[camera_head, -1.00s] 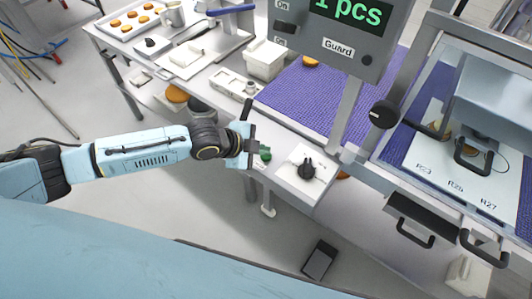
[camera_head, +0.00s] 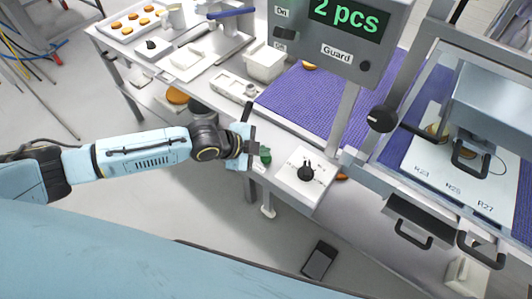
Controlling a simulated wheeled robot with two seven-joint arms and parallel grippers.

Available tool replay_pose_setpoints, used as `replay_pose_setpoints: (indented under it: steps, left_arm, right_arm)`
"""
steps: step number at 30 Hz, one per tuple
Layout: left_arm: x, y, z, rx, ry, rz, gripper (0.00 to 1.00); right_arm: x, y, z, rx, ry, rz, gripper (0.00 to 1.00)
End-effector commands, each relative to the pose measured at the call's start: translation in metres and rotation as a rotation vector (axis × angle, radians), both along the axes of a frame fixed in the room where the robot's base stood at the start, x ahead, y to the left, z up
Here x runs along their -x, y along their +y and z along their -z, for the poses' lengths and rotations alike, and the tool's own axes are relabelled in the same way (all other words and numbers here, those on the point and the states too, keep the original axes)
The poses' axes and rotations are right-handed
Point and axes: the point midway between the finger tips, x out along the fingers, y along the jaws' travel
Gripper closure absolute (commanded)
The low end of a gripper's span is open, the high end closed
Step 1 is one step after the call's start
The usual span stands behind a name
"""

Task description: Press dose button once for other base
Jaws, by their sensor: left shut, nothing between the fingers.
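My left gripper (camera_head: 246,142) is shut and empty, above the front edge of the bench. A green button (camera_head: 265,155) sits just right of its fingertips, partly hidden by them; I cannot tell whether they touch. A black rotary knob (camera_head: 305,172) stands on a white plate (camera_head: 316,186) to the right. The display (camera_head: 346,19) reads "2 pcs" in green. No label names the dose button in view. My right gripper is not in view.
A purple belt (camera_head: 300,97) runs behind the display post. A guarded press (camera_head: 490,110) with a black-knobbed lever (camera_head: 382,116) stands at right. A tray of round pieces (camera_head: 128,27) lies at the back left. Floor in front is mostly clear.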

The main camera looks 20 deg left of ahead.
Motion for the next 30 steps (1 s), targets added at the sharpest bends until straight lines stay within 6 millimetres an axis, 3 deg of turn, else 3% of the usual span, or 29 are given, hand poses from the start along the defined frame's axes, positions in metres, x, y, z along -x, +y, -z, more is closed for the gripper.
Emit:
replay_pose_setpoints:
  steps: [15,30]
  left_arm:
    - [-0.001,0.000,-0.010,0.001,-0.002,-0.001,1.00]
    - [-0.001,0.000,-0.057,0.001,-0.002,0.000,1.00]
  right_arm:
    - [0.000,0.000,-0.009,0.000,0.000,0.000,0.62]
    - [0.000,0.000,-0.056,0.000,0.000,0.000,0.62]
